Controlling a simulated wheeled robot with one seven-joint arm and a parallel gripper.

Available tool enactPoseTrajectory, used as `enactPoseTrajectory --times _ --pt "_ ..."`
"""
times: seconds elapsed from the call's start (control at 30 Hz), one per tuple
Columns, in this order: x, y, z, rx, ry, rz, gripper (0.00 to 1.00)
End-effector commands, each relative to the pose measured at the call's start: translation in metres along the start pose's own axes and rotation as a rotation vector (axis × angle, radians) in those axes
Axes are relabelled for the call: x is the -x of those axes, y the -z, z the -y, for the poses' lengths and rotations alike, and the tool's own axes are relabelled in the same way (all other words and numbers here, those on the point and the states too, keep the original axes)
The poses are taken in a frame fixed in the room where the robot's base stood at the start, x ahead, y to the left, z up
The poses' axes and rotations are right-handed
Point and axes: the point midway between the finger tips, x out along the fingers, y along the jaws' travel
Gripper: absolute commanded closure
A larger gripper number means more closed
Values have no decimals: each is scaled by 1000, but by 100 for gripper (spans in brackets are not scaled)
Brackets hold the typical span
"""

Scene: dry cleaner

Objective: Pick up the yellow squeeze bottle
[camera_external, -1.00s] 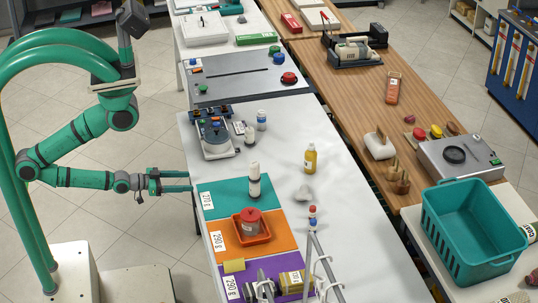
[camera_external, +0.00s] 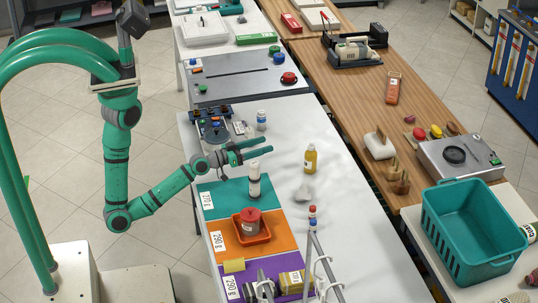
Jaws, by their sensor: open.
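The yellow squeeze bottle (camera_external: 310,160) stands upright on the white table (camera_external: 345,230), right of the colored mats. My gripper (camera_external: 268,149) reaches in over the table from the left. Its two green fingers are apart and point right toward the bottle, with nothing between them. A clear gap lies between the fingertips and the bottle. The bottle is fully visible.
A white bottle with dark bands (camera_external: 254,180) stands on the teal mat (camera_external: 215,199), just below my gripper. A small white-and-blue bottle (camera_external: 261,120) stands behind it. A crumpled white item (camera_external: 304,193) lies in front of the yellow bottle. A orange tray (camera_external: 263,238) holds a red-lidded jar.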

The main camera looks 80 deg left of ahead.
Motion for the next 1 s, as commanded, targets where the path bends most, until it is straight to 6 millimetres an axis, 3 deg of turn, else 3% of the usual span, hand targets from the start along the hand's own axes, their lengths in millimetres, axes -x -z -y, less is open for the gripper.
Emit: enactPoseTrajectory --times 0.03,0.2,0.37,0.47,0.6,0.8,1.0 --pt "-17 9 2 -14 -12 -9 38" --pt "-61 23 -3 -64 -67 2 38" --pt "-100 24 -9 -120 -129 59 38" --pt "-121 10 -13 -154 -167 134 38" --pt "-137 -32 -10 -197 -189 287 38" --pt "-136 -84 5 -229 -169 449 38" --pt "-135 -104 12 -240 -156 502 38"
